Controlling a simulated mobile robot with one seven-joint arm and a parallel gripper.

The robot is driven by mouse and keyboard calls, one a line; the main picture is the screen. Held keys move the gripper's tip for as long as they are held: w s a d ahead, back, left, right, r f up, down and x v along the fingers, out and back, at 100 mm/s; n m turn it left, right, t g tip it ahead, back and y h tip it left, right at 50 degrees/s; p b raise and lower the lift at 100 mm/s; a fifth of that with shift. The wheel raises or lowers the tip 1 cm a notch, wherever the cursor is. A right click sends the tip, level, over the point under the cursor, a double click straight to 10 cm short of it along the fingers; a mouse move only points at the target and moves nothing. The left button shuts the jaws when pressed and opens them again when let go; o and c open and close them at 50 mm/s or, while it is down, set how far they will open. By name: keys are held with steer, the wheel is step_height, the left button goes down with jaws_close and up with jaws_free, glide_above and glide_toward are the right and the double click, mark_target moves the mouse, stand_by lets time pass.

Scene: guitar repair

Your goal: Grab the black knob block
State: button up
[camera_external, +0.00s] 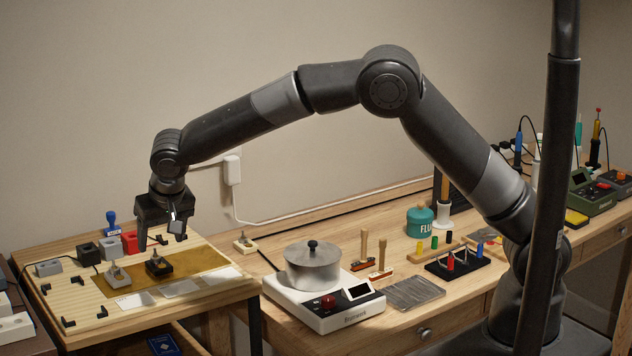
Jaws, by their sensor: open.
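The black knob block (159,267), a small dark block with a small upright piece on top, sits on the tan mat (200,262) on the left workbench. My gripper (163,238) points down above it, its two fingers apart and nothing visible between them. The fingertips appear a little higher than the block and clear of it. The exact gap in depth is hard to tell from this view.
A pale knob block (117,276) stands just left of the black one. Behind are a plain black block (88,254), a grey block (110,249), a red block (130,242) and a blue stamp (112,224). A scale (335,312) carrying a metal pot (312,268) stands right.

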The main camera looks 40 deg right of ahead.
mark_target(160, 264)
steer(key=x, duration=0.7)
steer(key=shift+w+d, duration=0.2)
steer(key=shift+c, duration=0.2)
steer(key=c, duration=1)
